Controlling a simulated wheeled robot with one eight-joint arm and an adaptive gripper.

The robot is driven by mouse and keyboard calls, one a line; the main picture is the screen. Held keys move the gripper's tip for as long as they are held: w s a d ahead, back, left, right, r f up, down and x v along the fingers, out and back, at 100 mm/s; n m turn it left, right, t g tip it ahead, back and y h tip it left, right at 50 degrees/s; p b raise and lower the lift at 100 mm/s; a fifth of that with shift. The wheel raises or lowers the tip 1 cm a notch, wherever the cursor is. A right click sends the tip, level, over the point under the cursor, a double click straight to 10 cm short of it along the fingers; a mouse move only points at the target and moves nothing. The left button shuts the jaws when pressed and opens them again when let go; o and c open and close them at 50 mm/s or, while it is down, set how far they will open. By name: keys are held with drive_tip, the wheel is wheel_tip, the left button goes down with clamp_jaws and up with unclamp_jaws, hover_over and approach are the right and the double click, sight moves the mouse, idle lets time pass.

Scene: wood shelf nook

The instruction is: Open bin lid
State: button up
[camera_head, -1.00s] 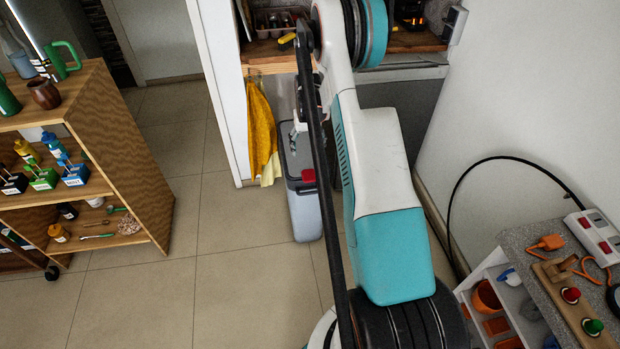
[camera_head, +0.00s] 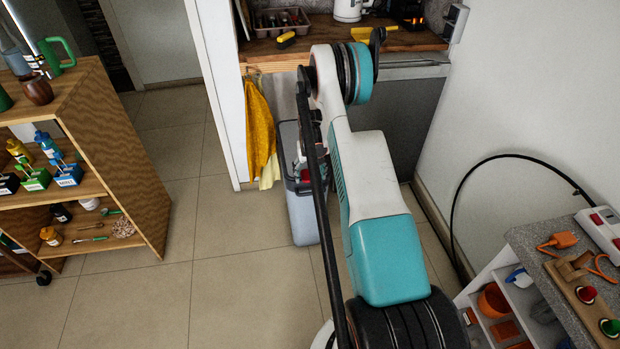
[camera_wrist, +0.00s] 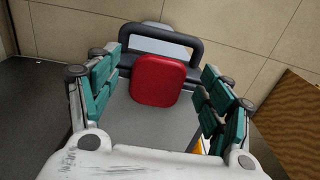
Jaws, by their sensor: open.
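A light grey bin (camera_head: 303,215) with a dark lid (camera_head: 289,140) stands on the floor below the counter. A red tab is at the front of its top edge. In the wrist view, the red tab (camera_wrist: 159,80) is in the middle, with a black handle-like bar (camera_wrist: 160,45) beyond it. My gripper (camera_wrist: 160,75) is open, its teal-padded fingers spread on both sides of the red tab with gaps. It holds nothing. In the head view, my arm and a black rod hide most of the gripper and the bin's right side. The lid looks shut.
A yellow cloth (camera_head: 259,130) hangs left of the bin, near the white wall edge. The wooden counter (camera_head: 400,40) carries a tray and a kettle. A wooden shelf (camera_head: 120,160) stands left, a workbench (camera_head: 535,245) right. Tiled floor between shelf and bin is clear.

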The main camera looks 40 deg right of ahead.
drive_tip(key=shift+f, duration=0.4)
